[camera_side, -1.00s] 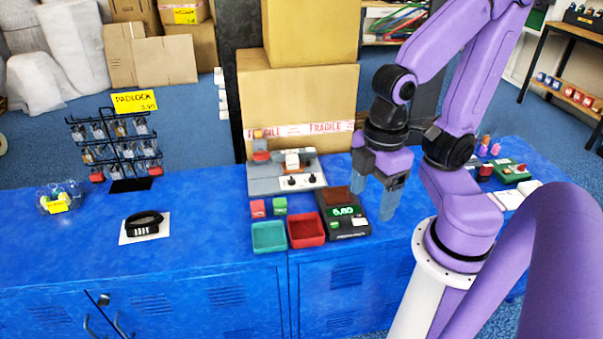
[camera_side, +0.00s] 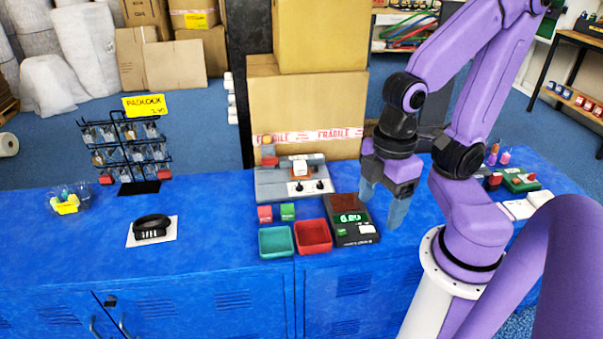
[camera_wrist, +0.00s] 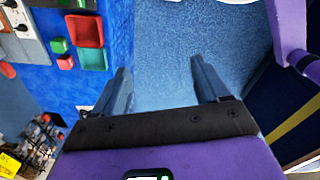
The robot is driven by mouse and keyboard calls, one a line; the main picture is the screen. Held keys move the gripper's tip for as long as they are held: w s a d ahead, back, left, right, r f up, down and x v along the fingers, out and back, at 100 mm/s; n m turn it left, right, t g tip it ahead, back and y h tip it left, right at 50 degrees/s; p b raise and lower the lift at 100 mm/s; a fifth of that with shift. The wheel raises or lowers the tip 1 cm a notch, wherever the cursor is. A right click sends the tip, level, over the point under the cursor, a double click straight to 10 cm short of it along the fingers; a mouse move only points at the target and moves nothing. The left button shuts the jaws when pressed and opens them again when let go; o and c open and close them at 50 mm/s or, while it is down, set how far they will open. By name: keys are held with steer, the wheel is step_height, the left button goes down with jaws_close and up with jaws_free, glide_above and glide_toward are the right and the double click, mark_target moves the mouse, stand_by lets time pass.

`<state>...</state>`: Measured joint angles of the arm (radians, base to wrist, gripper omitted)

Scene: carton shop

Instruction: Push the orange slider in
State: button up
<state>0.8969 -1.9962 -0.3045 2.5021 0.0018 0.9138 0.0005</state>
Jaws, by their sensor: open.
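A grey fixture (camera_side: 275,188) stands at the back of the blue bench, with a white block (camera_side: 300,167) showing a thin orange edge and two dark knobs on a white plate. A small upright part with orange and red (camera_side: 268,150) rises at its left back corner. I cannot tell which orange part is the slider. My gripper (camera_side: 381,205) is open and empty, pointing down, right of the fixture and apart from it. In the wrist view my gripper (camera_wrist: 160,68) has both fingers spread with nothing between; part of the fixture (camera_wrist: 30,48) shows at the upper left edge.
A black scale (camera_side: 352,227) with a green display stands left of my gripper. Red (camera_side: 313,237) and teal (camera_side: 276,242) trays and two small blocks lie in front of the fixture. A carton (camera_side: 306,115) stands behind. A padlock rack (camera_side: 130,150) is far left.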

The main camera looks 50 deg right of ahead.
steer(key=shift+c, duration=0.3)
steer(key=c, duration=0.5)
steer(key=w+m, duration=1.2)
steer(key=w, duration=0.4)
steer(key=w+d+f+m+y, duration=0.1)
steer(key=w+d+f+m, duration=0.1)
steer(key=w+d+m, duration=0.4)
steer(key=w+d+f+m+y, duration=0.1)
steer(key=w+d+m, duration=0.25)
steer(key=w, duration=0.45)
steer(key=m+t, duration=0.3)
steer(key=m, duration=1.5)
glide_above(316, 166)
steer(key=s+d, duration=0.5)
step_height(316, 166, down, 10)
steer(key=shift+y, duration=0.4)
steer(key=x, duration=1.7)
steer(key=shift+f, duration=0.25)
